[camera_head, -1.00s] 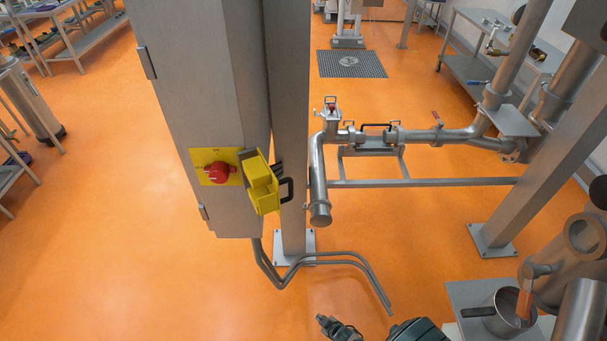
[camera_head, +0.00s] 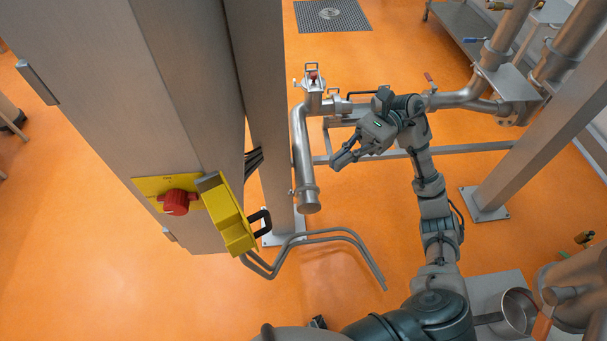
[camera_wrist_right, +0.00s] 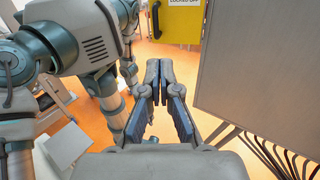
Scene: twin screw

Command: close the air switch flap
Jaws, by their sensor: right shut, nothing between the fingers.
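The yellow air switch flap (camera_head: 229,213) stands swung out from the cabinet, beside the yellow plate (camera_head: 152,186) that carries the red switch knob (camera_head: 177,201). The knob is uncovered. A black handle (camera_head: 262,222) sits on the flap's right side. My right gripper (camera_head: 340,160) is shut and empty, to the right of the flap and above it in the head view, apart from it. In the right wrist view the shut fingers (camera_wrist_right: 159,68) point forward, and a yellow panel (camera_wrist_right: 176,22) with lettering shows beyond them. My left gripper is not in view.
The tall grey cabinet (camera_head: 105,100) and a metal post (camera_head: 262,100) stand by the flap. A vertical pipe (camera_head: 303,150) stands between post and gripper. Bent conduits (camera_head: 335,235) run low in front. A steel pot (camera_head: 518,312) is at the lower right. Orange floor is open at left.

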